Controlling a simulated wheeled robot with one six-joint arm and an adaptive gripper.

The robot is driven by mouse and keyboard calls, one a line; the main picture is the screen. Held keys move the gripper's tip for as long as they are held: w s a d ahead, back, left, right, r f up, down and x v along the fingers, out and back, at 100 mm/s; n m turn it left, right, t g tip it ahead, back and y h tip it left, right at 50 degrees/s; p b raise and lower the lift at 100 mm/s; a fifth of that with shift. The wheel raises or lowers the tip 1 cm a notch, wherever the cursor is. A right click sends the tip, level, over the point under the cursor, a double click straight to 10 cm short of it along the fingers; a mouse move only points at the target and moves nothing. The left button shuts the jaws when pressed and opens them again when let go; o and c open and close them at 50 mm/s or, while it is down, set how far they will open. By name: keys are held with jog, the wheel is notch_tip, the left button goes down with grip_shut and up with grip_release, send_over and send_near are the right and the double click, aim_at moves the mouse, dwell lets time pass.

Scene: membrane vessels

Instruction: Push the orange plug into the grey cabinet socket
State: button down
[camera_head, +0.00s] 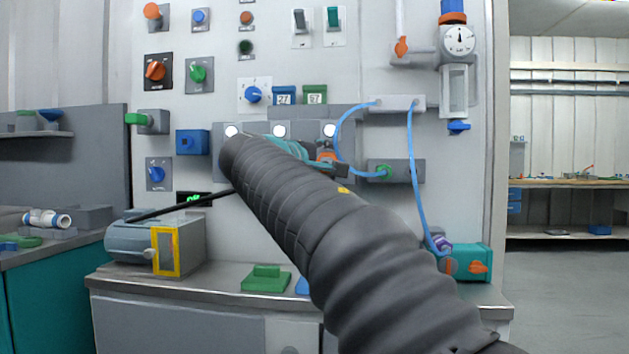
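My black ribbed arm crosses the middle of the head view and hides much of what lies behind it. The end of my gripper (332,166) shows only in part, as a dark piece in front of the wall panel. A small orange piece (327,155), perhaps the orange plug, shows right at the gripper's end. I cannot tell whether the fingers are closed on it. A grey block with round white spots (281,131) is on the panel behind. A grey box with a green fitting (404,171) is to the right. I cannot tell which one is the socket.
Blue hoses (414,160) hang from an upper grey box (397,103), close to the gripper's right. A gauge (459,40) is at upper right. On the grey bench (222,279) stand a grey motor-like unit (128,241), a green block (266,279) and a teal unit (472,262).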

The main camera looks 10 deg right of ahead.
jog(key=shift+w+a+f+n, duration=0.15)
jog(key=shift+n, duration=0.35)
jog(key=shift+a+t, duration=0.3)
jog(key=shift+a, duration=0.05)
jog(key=shift+w, duration=0.1)
jog(key=shift+w+d+p, duration=0.3)
jog(key=shift+w+p, duration=0.2)
jog(key=shift+w, duration=0.35)
jog(key=shift+w+d+p, duration=0.35)
jog(key=shift+w+p, duration=0.1)
jog(key=shift+w, duration=0.45)
jog(key=shift+w+d+p, duration=0.3)
jog(key=shift+w+p, duration=0.2)
jog(key=shift+w, duration=0.35)
jog(key=shift+w+d+p, duration=0.15)
jog(key=shift+w+p, duration=0.15)
jog(key=shift+w, duration=0.25)
jog(key=shift+c, duration=1.9)
grip_release()
jog(key=shift+s, duration=0.1)
